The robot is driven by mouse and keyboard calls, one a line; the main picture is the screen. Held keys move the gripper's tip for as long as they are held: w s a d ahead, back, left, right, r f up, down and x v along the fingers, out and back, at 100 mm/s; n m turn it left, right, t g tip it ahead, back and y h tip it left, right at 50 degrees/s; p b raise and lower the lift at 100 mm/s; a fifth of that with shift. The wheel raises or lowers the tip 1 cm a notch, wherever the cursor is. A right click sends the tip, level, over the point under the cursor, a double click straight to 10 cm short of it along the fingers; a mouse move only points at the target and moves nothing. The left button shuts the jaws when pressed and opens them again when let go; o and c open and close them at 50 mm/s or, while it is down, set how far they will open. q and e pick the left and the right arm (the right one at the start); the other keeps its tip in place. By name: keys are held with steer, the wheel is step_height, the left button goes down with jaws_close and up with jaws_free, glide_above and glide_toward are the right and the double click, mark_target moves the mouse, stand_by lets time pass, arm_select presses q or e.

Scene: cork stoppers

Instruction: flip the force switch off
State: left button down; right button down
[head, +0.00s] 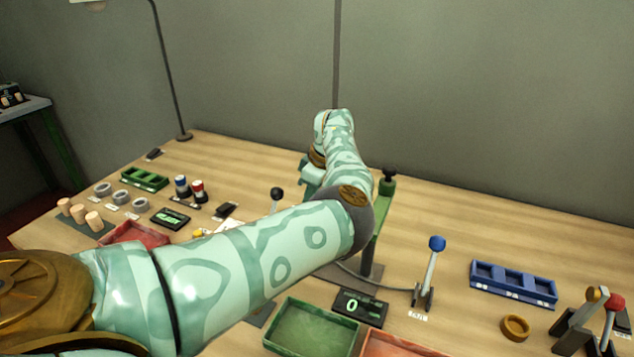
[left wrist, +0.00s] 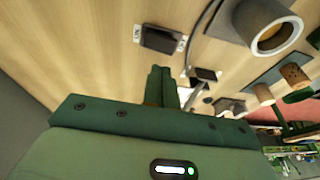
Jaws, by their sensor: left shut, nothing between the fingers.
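A dark rocker switch (left wrist: 163,40) lies on the wooden table in the left wrist view, with a label reading "ON" at its left end and another label at its right. I cannot tell which end is pressed down. My left gripper (left wrist: 161,72) is shut and empty, its dark green fingertips just below the switch in that picture; I cannot tell if they touch it. In the head view my left arm reaches across the table and hides the gripper and the table around it. My right gripper is in neither view.
A green stand (head: 381,220) rises beside my left arm. A display reading 0 (head: 360,307), a blue-knobbed lever (head: 431,266), a green tray (head: 312,328) and a blue rack (head: 513,283) stand nearby. A grey ring-ended cylinder (left wrist: 273,37) is near the switch.

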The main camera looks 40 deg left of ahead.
arm_select(q)
steer(key=shift+s+f+b, duration=0.15)
steer(key=shift+s+f, duration=0.05)
steer(key=shift+f, duration=0.85)
steer(key=shift+s+f+b, duration=0.15)
steer(key=shift+s+f, duration=0.05)
steer(key=shift+f, duration=0.8)
steer(key=shift+d, duration=0.1)
